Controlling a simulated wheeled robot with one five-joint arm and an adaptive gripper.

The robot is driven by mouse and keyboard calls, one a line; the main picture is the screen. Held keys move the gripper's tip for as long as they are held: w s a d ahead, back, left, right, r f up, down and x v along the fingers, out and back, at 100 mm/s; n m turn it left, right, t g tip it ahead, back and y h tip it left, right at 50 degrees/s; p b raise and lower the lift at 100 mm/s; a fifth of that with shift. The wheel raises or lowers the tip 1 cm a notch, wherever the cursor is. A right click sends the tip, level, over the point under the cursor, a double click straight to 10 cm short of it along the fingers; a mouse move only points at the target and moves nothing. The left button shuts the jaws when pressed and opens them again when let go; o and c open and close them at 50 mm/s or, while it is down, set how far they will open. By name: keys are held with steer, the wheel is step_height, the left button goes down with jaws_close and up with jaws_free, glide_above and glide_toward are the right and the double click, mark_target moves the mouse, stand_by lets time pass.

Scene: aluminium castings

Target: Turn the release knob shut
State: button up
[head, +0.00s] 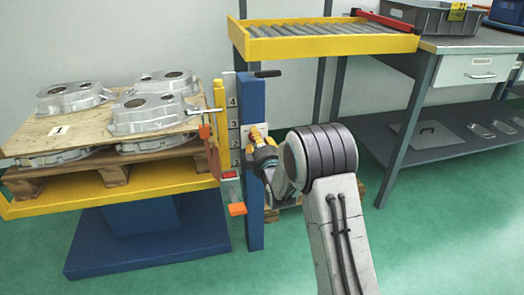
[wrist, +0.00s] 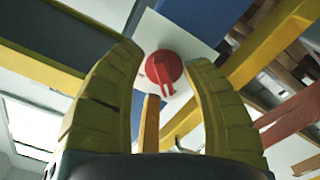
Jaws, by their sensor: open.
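The release knob (wrist: 165,67) is a round red knob with a short red bar, on a white plate (wrist: 203,40). It shows in the wrist view between the tips of my two yellow fingers, and I see no clear contact. My gripper (head: 256,132) is open and empty, in front of the blue post (head: 251,100) in the head view. It also fills the lower wrist view (wrist: 162,58). In the head view the knob is hidden, seemingly behind my gripper.
Left of the post, a yellow lift table (head: 50,207) bears a pallet with several aluminium castings (head: 152,115). Orange-tipped levers (head: 237,209) stick out near the numbered scale (head: 233,130). A yellow roller tray (head: 330,45) and a grey workbench (head: 470,42) stand behind, right.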

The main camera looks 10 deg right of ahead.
steer(key=s, duration=1.1)
steer(key=shift+s, duration=0.25)
steer(key=shift+r, duration=0.15)
